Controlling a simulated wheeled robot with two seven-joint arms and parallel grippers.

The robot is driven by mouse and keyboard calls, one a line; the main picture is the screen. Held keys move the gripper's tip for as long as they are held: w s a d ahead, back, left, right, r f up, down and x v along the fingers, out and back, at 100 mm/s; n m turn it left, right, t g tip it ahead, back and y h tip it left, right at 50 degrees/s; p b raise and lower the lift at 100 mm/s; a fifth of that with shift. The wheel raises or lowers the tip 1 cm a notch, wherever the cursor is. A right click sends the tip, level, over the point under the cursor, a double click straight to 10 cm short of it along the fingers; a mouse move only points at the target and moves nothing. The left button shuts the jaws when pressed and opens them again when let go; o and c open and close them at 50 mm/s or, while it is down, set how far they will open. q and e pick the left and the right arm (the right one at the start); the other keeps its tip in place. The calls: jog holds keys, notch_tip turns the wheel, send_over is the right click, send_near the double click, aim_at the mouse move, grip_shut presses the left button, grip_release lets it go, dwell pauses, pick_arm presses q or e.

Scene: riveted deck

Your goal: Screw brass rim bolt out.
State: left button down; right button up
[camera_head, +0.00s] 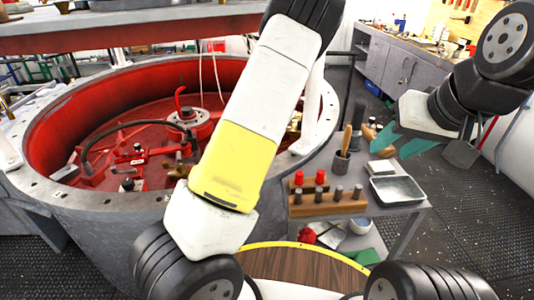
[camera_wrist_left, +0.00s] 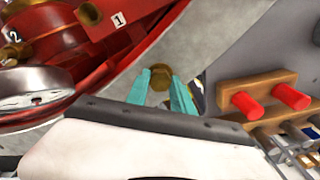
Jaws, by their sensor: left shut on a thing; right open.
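The brass rim bolt (camera_wrist_left: 160,76) shows in the left wrist view as a brass head against the grey rim (camera_wrist_left: 190,40). My left gripper (camera_wrist_left: 162,92) has its two teal fingers closed on either side of the bolt head. The bolt's shank is hidden, so I cannot tell how far it sits in the rim. In the head view my left arm hides the left gripper and the bolt. My right gripper (camera_head: 392,147) is open and empty, above and right of the small grey bench.
The large round housing (camera_head: 75,205) has a red interior with fittings. A grey bench (camera_head: 398,208) to its right holds a wooden block (camera_head: 325,205) with several pegs, a metal tray (camera_head: 397,189) and a brush cup (camera_head: 341,163).

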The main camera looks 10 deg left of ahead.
pick_arm(q)
jog(key=shift+s+f, duration=0.15)
dwell(0.3)
jog(key=c, duration=1.1)
grip_release()
notch_tip(320, 180, up, 8)
